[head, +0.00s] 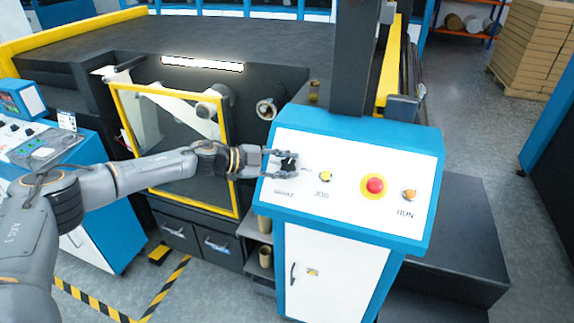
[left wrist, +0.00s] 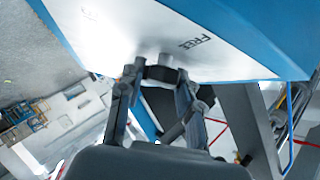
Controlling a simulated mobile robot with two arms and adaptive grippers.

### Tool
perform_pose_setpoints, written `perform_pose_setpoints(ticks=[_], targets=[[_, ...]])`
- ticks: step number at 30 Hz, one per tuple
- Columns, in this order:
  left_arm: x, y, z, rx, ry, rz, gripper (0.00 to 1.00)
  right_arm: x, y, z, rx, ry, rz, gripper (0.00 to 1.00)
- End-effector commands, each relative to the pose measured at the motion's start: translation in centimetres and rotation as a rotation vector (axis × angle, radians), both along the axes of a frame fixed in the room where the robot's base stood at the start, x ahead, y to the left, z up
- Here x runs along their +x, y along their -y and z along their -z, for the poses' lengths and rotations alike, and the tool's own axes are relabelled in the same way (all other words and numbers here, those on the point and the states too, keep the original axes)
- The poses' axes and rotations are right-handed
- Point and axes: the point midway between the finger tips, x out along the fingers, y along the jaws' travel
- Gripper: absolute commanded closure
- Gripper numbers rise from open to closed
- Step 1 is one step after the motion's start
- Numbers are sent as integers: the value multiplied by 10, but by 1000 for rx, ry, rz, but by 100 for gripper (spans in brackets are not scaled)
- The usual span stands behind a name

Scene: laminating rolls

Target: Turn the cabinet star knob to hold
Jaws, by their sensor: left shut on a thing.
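The black star knob (head: 288,162) is at the left end of the white sloped panel on the blue cabinet (head: 435,160). My left gripper (head: 291,165) reaches it from the left, with one finger on each side. In the left wrist view the fingers (left wrist: 159,74) are shut on the dark knob (left wrist: 160,73) against the white panel. The word FREE (left wrist: 195,42) is printed beside it there. The knob's pointing direction is mostly hidden by the fingers. My right gripper is not in view.
Right of the knob are a yellow button (head: 326,176) above JOG, a red stop button (head: 375,185) on a yellow ring, and an orange button (head: 409,195) above RUN. A dark post (head: 352,60) rises behind the panel. A yellow-framed guard door (head: 232,170) stands to the left.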

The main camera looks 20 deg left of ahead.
Motion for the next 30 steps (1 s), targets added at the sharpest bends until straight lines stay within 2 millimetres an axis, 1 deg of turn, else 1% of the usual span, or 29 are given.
perform_pose_setpoints(ticks=[2,17,30], targets=[[3,-1,-3,53,8,48,96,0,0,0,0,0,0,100],[2,2,-2,387,15,387,96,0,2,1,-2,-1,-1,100],[1,3,0,677,23,681,96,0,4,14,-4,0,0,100]])
